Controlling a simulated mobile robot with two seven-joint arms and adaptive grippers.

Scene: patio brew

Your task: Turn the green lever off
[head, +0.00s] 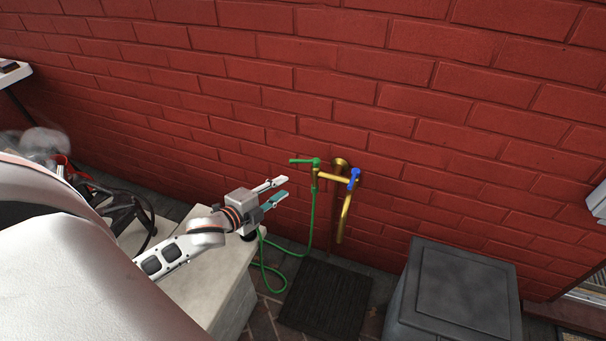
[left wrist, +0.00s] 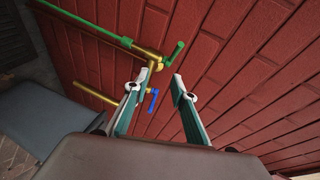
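The green lever (head: 304,161) sits on top of the left outlet of a brass tap (head: 330,176) on the red brick wall and points left along it. It also shows in the left wrist view (left wrist: 174,52), beyond the fingertips. A blue lever (head: 354,180) is on the tap's right outlet. My left gripper (head: 283,188) is open and empty, left of and a little below the green lever in the head view, apart from it. Its two spread fingers (left wrist: 158,85) show in the left wrist view. My right gripper is not in view.
A green hose (head: 312,215) hangs from the left outlet and loops down near a pale stone block (head: 205,285). A dark mat (head: 326,298) lies below the tap. A grey lidded bin (head: 462,290) stands at the right. The wall around the levers is clear.

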